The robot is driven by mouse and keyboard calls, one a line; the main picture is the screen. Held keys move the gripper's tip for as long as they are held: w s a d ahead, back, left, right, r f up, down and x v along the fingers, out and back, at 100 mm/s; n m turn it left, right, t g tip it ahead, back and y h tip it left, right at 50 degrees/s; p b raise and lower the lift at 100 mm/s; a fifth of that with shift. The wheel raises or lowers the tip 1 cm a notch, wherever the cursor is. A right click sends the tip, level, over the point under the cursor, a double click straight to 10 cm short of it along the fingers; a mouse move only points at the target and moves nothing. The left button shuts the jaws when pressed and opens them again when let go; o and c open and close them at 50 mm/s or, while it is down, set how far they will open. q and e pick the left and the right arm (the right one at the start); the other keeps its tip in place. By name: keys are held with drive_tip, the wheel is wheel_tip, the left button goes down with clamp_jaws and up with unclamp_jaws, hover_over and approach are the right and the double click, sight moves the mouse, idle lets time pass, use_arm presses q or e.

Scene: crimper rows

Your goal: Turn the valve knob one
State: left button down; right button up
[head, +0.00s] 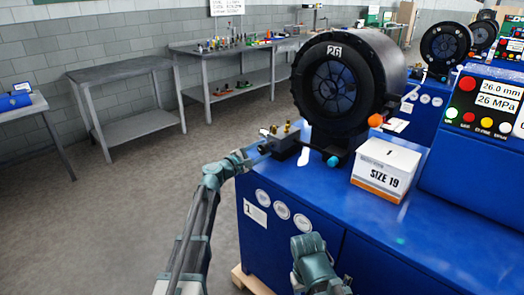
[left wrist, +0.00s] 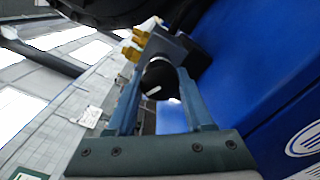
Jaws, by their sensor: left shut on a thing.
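The valve knob (left wrist: 160,80) is round and black with a white pointer line, on the front of a dark valve block (head: 287,141) with brass fittings (head: 288,127). The block sits at the left end of the blue machine's top. My left gripper (head: 258,152) reaches it from the left and is shut on the knob. In the left wrist view the two fingers stand on either side of the knob, and the white line slants. In the head view the fingers hide most of the knob.
The big black crimper head (head: 330,88) marked 26 stands just behind the valve block. A white SIZE 19 box (head: 387,168) is on the blue machine (head: 330,200), right of it. A control panel (head: 487,107) is at right. Grey benches (head: 125,68) stand along the wall; the floor at left is clear.

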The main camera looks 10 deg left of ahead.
use_arm(q)
drive_tip(key=m, duration=0.3)
drive_tip(key=shift+m, duration=2.1)
drive_tip(key=shift+s, duration=0.1)
drive_tip(key=shift+c, duration=1.4)
unclamp_jaws()
drive_tip(key=shift+r, duration=0.1)
drive_tip(key=shift+a, duration=0.1)
drive_tip(key=v, duration=1.3)
drive_tip(key=shift+s, duration=0.3)
drive_tip(key=shift+a, duration=0.1)
